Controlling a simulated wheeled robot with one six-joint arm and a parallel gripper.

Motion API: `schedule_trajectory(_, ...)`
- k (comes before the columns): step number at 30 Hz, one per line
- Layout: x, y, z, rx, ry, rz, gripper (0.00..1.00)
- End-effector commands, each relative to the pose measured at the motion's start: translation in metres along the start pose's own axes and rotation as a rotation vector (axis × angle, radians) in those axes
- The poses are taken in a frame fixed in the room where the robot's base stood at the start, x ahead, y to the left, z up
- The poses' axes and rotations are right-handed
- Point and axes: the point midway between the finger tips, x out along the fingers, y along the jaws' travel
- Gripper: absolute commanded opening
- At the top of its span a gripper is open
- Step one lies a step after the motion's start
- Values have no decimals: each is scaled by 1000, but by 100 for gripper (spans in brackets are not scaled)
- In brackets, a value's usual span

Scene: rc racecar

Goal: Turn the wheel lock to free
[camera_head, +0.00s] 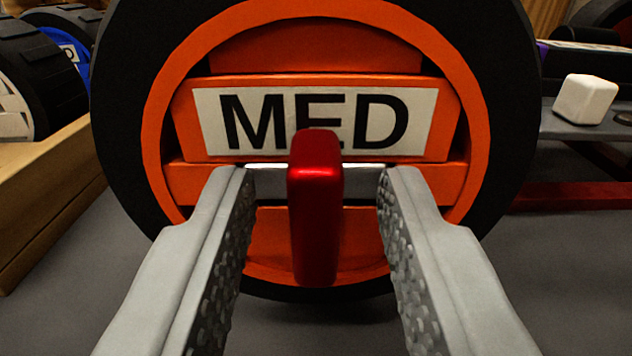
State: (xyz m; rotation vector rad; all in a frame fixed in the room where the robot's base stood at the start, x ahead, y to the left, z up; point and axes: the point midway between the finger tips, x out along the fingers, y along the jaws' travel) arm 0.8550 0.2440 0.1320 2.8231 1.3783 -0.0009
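The wheel lock, a red upright bar (316,225), stands out from the centre of a wheel in front of me. The wheel has a black tyre (128,130), an orange hub (315,50) and a white label (315,120) reading MED. My gripper (316,190) is open, with one grey finger on each side of the red bar. There is a gap between the bar and each finger, and neither seems to touch it. The bar covers part of the label's lower middle.
At the left, a wooden crate edge (50,190) holds other dark wheels (40,75), one with a blue hub. At the right, a white cube (585,99) sits on a dark grey part (560,125) above a red bar-like piece (575,196). The grey surface (60,310) below is clear.

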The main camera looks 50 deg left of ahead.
Motion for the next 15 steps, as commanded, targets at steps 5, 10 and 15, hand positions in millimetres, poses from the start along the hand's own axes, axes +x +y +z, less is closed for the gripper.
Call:
schedule_trajectory(5, 0, 0, 0, 0, 0, 0, 35)
schedule_trajectory(10, 0, 0, 0, 0, 0, 0, 9)
schedule_trajectory(15, 0, 0, 0, 0, 0, 0, 0)
